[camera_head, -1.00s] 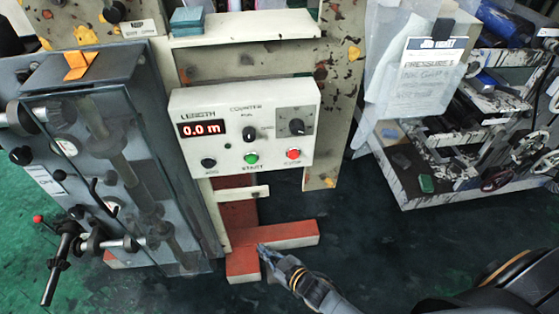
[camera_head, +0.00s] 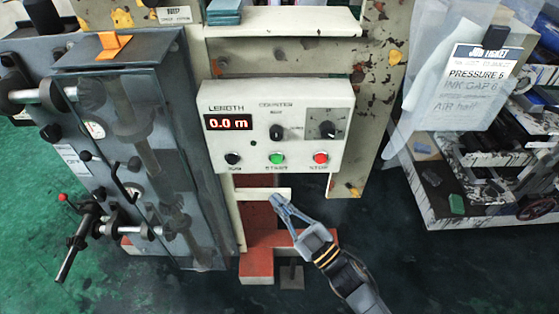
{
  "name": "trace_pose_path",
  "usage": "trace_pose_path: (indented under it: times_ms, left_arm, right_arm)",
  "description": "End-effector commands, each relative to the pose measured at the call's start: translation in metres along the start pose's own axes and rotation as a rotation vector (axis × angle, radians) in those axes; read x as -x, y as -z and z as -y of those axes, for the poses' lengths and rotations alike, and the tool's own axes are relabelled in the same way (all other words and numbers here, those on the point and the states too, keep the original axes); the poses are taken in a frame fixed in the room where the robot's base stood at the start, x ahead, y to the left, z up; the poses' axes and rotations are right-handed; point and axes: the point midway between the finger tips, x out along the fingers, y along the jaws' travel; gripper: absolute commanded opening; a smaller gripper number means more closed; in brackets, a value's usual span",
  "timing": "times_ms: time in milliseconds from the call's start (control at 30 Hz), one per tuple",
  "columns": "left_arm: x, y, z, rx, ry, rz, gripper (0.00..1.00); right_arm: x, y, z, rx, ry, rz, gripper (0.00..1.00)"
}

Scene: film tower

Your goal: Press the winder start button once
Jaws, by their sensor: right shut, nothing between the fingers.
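The winder's cream control box (camera_head: 232,143) is at the centre of the head view, with a red display (camera_head: 228,122) reading 0.0 m. The green start button (camera_head: 277,158) is on its lower front, between a black button (camera_head: 233,159) and the red stop button (camera_head: 320,157). My right gripper (camera_head: 277,199) is shut and empty. In the picture its fingertips are a little below the start button and appear apart from it; the depth gap is hard to tell. My left gripper is not in view.
A grey machine cabinet (camera_head: 140,160) with knobs and a lever (camera_head: 75,245) stands at left. A cream ledge (camera_head: 262,193) and red base (camera_head: 258,262) lie below the box. A job ticket (camera_head: 478,85) and a cluttered cart (camera_head: 440,205) are at right.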

Motion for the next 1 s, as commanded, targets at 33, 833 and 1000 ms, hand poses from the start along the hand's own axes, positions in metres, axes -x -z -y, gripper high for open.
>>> trace_pose_path:
  times_ms: [33, 833, 1000]
  left_arm:
    - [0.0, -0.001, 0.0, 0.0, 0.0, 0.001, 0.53]
    - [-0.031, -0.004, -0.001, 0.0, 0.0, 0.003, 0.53]
    - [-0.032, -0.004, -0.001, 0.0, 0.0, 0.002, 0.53]
  right_arm:
    - [0.0, 0.0, 0.0, 0.0, 0.0, 0.001, 0.0]
    - [-0.057, -0.044, -0.042, 0.001, -0.001, 0.002, 0.0]
    - [-0.061, -0.046, -0.044, -0.001, -0.001, 0.002, 0.0]
